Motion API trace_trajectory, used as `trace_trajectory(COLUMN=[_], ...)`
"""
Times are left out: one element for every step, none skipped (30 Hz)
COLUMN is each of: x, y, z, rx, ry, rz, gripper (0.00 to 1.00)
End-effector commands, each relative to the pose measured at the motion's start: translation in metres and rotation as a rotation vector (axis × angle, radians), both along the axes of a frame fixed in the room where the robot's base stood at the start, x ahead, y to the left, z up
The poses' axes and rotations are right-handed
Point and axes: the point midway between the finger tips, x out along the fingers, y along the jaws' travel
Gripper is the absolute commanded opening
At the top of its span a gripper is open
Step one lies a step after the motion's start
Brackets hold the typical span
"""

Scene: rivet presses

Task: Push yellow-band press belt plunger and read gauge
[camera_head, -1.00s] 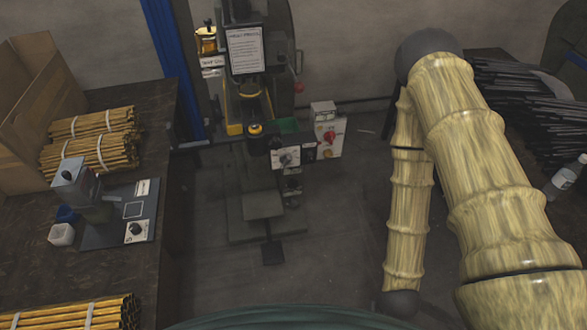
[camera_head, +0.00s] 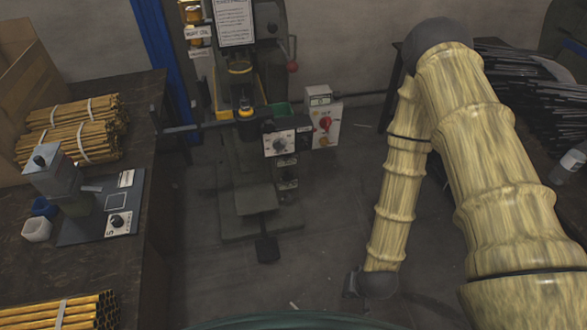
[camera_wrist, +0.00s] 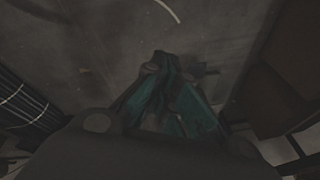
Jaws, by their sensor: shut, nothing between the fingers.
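The floor-standing press (camera_head: 238,70) is at the top centre of the head view, its top cut off by the frame edge. A yellow ring (camera_head: 246,112) shows on its lower working part. A white panel with a dial or knob (camera_head: 280,143) is on its front; the markings are too small to read. A lever with a red ball (camera_head: 292,67) is at its right side. I cannot make out the belt plunger for certain. My gripper (camera_wrist: 163,62) is shut and empty in the wrist view, over bare floor and apart from the press.
A bench (camera_head: 110,267) at left holds a small press (camera_head: 55,175) and yellow rod bundles. A white box with a red knob (camera_head: 325,123) stands right of the press. Dark rods (camera_head: 530,90) lie at right. The floor before the press is clear.

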Motion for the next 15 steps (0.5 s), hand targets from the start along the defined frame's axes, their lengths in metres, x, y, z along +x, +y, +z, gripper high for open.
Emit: trace_trajectory(x=[0.011,0.016,0.024,0.03,0.035,0.043,0.049,0.055,0.062,0.068,0.073,0.081,0.087,0.093,0.101], y=[0.004,0.006,0.01,0.012,0.015,0.018,0.02,0.022,0.025,0.027,0.03,0.033,0.035,0.037,0.04], z=[-0.016,-0.019,-0.024,-0.027,-0.03,-0.035,-0.038,-0.041,-0.046,-0.048,-0.051,-0.055,-0.058,-0.06,-0.064], rx=[0.013,0.021,0.032,0.04,0.049,0.059,0.068,0.076,0.089,0.098,0.107,0.119,0.127,0.137,0.151], ry=[-0.021,-0.033,-0.049,-0.06,-0.072,-0.087,-0.1,-0.111,-0.127,-0.138,-0.148,-0.163,-0.176,-0.188,-0.203], rz=[-0.017,-0.028,-0.039,-0.05,-0.06,-0.072,-0.083,-0.093,-0.106,-0.116,-0.126,-0.139,-0.149,-0.16,-0.171], gripper=[0.0,0.0,0.0,0.0,0.0,0.0,0.0,0.0,0.0,0.0,0.0,0.0,0.0,0.0,0.0])
